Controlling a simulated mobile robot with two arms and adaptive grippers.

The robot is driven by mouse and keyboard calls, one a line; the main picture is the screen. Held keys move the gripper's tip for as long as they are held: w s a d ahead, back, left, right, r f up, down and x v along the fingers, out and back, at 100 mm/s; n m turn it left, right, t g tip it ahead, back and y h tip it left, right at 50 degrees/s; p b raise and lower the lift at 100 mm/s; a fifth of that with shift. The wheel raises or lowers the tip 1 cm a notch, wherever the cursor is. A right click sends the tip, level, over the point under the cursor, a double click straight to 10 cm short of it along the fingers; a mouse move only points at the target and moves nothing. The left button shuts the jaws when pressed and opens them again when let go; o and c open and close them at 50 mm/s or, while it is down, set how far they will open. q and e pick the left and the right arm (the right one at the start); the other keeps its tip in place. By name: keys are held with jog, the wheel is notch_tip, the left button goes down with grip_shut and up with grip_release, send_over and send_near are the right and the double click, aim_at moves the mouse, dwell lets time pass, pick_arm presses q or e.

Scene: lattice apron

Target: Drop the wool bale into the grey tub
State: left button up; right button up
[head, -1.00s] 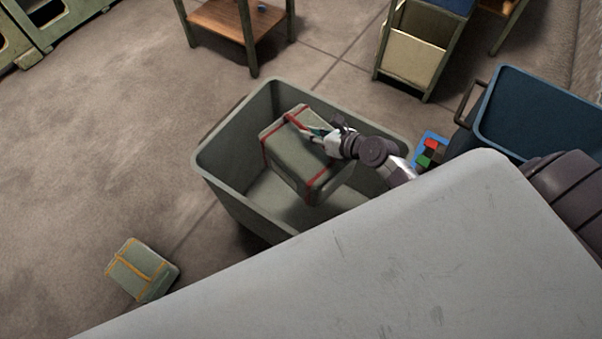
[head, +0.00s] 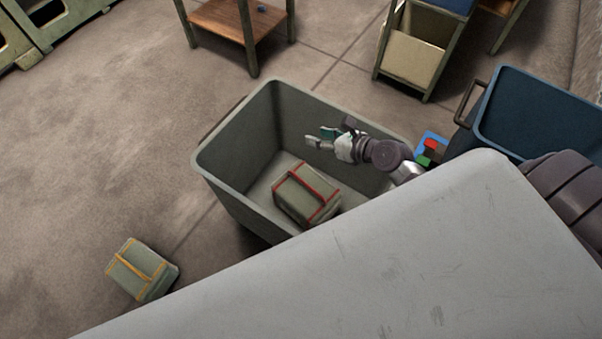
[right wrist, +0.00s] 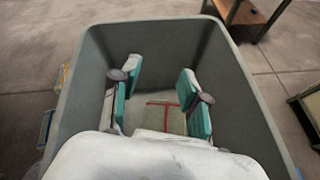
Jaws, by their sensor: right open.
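The wool bale (head: 306,195), grey-green with red straps, lies on the floor of the grey tub (head: 250,140), near its front wall. My right gripper (head: 317,136) is open and empty over the tub, above the bale and apart from it. In the right wrist view the open fingers (right wrist: 160,92) have teal pads, and part of the bale (right wrist: 158,117) with its red strap shows below between them. The tub walls (right wrist: 250,90) surround it there. My left gripper is out of view.
A similar bale with yellow straps (head: 142,270) lies on the floor left of the tub. A blue tub (head: 540,120) stands at the right. A wooden-shelved stand (head: 235,22) and a cream bin (head: 413,60) stand behind.

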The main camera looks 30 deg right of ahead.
jog(key=v, duration=0.9)
jog(key=shift+w, duration=0.15)
